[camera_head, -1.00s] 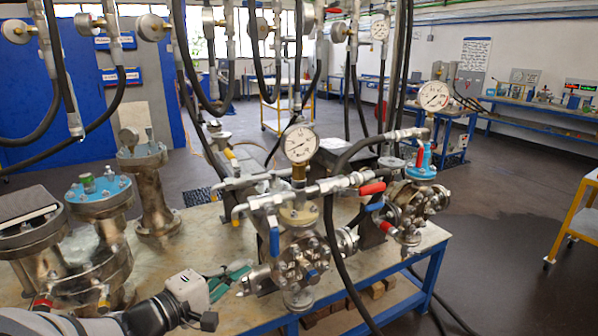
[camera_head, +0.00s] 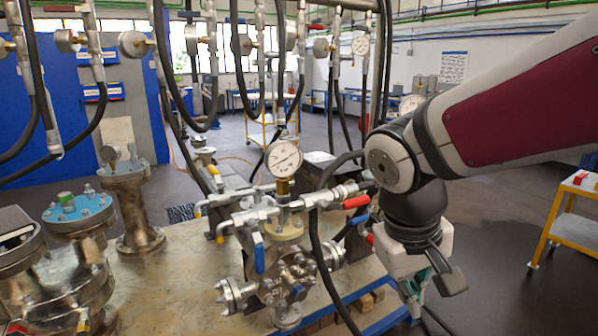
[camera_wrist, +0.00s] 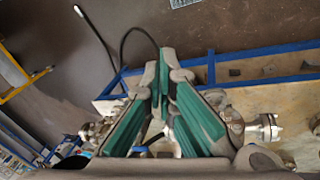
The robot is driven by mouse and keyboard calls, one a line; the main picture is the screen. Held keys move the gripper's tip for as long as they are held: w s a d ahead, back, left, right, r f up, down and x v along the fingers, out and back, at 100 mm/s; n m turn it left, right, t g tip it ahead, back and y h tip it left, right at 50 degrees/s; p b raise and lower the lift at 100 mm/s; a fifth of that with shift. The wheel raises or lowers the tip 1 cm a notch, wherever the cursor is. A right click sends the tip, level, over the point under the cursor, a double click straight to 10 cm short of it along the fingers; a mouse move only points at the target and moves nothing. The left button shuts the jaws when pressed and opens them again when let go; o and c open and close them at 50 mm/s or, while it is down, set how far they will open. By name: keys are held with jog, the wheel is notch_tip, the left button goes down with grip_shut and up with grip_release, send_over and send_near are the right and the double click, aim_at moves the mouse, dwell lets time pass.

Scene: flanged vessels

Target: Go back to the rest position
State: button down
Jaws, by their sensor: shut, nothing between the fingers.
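My gripper (camera_head: 415,298) hangs at the lower right of the head view, pointing down, just right of the bench's front right part. Its green-padded fingers also show in the wrist view (camera_wrist: 163,72), where their tips meet with nothing held between them.
The bench (camera_head: 185,285) has a blue frame (camera_wrist: 270,53). Blue-topped flanged vessels (camera_head: 78,215) stand at its left. Black hoses hang in front and above. A yellow trolley (camera_head: 570,215) stands at the right. Dark floor (camera_head: 495,295) lies open between the bench and the trolley.

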jog(key=s+d+r+m+t+y, duration=0.1)
jog(key=s+r, duration=0.1)
jog(key=s, duration=0.3)
jog(key=s+d+r+m+t+y, duration=0.1)
jog(key=s+r+t, duration=0.1)
jog(key=s, duration=0.3)
jog(key=shift+s+d+y, duration=0.3)
jog(key=shift+d, duration=0.05)
jog(key=c, duration=2.4)
grip_release()
